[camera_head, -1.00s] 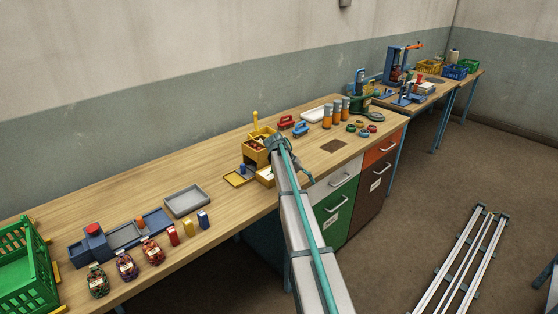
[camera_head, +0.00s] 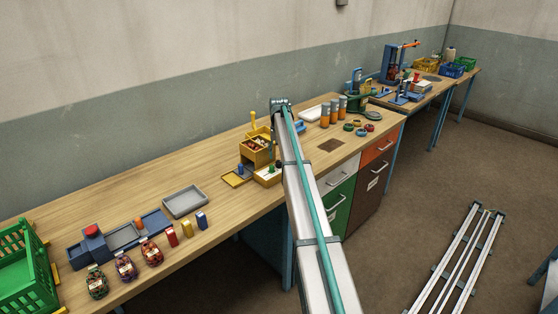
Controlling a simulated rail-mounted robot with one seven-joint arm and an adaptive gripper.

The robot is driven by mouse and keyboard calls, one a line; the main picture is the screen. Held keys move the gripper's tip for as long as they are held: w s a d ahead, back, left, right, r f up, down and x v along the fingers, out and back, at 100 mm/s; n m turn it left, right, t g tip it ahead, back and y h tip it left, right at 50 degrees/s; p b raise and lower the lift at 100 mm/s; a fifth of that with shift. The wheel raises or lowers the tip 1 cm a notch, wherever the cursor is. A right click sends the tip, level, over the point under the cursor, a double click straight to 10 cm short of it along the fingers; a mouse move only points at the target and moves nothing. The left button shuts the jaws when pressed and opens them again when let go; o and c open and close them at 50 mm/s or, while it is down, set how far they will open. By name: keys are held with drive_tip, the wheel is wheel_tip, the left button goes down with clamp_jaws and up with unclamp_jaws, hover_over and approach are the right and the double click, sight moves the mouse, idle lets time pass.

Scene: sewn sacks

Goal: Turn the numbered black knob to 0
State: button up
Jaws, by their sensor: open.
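No numbered black knob can be made out at this size. A yellow box-like device (camera_head: 256,152) with an upright yellow lever (camera_head: 254,121) stands on the long wooden bench. A low wooden tray (camera_head: 267,181) with small green and dark items sits at its front right; none of them can be read as a knob with numbers. My gripper (camera_head: 276,148) points down just right of the yellow device and above the tray. It is small and partly hidden by my wrist, appears empty, and is open.
Orange-grey cylinders (camera_head: 333,112) and small coloured rings stand to the right. A blue clamp-like tool (camera_head: 298,127) is partly behind my arm.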

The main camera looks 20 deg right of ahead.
sight(279, 161)
drive_tip(key=shift+f+p, duration=0.5)
drive_tip(key=shift+f, duration=1.7)
clamp_jaws()
drive_tip(key=shift+n, duration=0.3)
drive_tip(key=n+b, duration=0.2)
drive_tip(key=n, duration=0.3)
drive_tip(key=shift+b, duration=0.3)
drive_tip(key=n+b, duration=0.1)
drive_tip(key=n, duration=0.5)
drive_tip(key=shift+w+n+b, duration=0.1)
drive_tip(key=shift+n+b, duration=0.2)
drive_tip(key=shift+n, duration=0.1)
drive_tip(key=n+b, duration=0.1)
drive_tip(key=n, duration=0.5)
drive_tip(key=shift+d, duration=0.1)
drive_tip(key=n, duration=0.5)
drive_tip(key=shift+b, duration=0.35)
drive_tip(key=shift+n, duration=0.3)
